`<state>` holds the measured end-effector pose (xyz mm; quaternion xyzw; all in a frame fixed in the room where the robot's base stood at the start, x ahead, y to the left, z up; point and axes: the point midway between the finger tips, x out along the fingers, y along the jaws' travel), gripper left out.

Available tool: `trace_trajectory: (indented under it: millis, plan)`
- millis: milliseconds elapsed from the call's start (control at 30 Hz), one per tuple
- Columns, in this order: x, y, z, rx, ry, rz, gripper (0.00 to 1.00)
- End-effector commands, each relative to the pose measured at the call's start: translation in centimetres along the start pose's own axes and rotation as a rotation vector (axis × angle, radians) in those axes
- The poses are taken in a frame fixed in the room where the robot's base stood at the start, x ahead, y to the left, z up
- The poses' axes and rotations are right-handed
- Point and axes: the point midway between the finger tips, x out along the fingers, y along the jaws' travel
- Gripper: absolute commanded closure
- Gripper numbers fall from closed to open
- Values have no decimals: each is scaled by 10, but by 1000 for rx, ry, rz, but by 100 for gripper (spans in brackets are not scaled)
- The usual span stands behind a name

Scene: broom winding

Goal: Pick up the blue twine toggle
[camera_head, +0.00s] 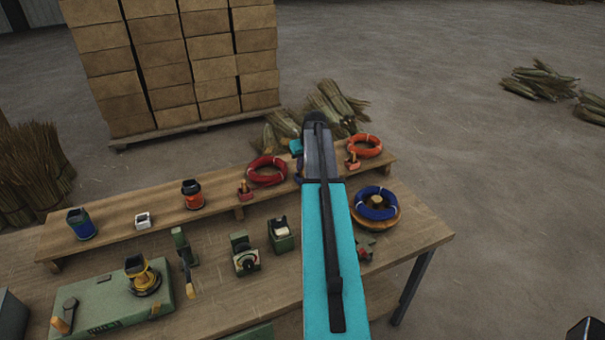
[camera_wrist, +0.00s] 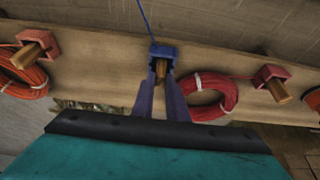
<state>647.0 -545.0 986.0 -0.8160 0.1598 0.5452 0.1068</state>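The blue twine toggle (camera_wrist: 163,51), a blue block with a wooden peg, shows at the upper middle of the wrist view. A thin blue twine runs up from it. My gripper (camera_wrist: 162,76) has its two fingers close on either side of the peg and looks shut on it. I cannot tell whether the toggle is clear of the shelf. In the head view my arm hides the toggle and most of my gripper. The blue twine coil (camera_head: 376,204) lies on a round wooden base at the table's right.
A red coil (camera_head: 267,171) and its red toggle (camera_head: 245,190) lie left of my arm on the raised shelf (camera_head: 120,226). An orange coil (camera_head: 365,146) and orange toggle (camera_head: 352,162) lie right. Green devices stand on the table. Stacked boxes (camera_head: 185,60) and bristle bundles stand behind.

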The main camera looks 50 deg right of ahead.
Motion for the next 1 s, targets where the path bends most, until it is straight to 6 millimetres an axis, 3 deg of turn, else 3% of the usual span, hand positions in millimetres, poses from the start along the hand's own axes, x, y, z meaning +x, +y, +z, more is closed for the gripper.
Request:
trace_trajectory:
  millis: [67,567,1000]
  plan:
    - [0,0,0,0,0,0,100]
    - [-3,0,-1,0,1,0,100]
    - [-28,0,-12,0,2,1,100]
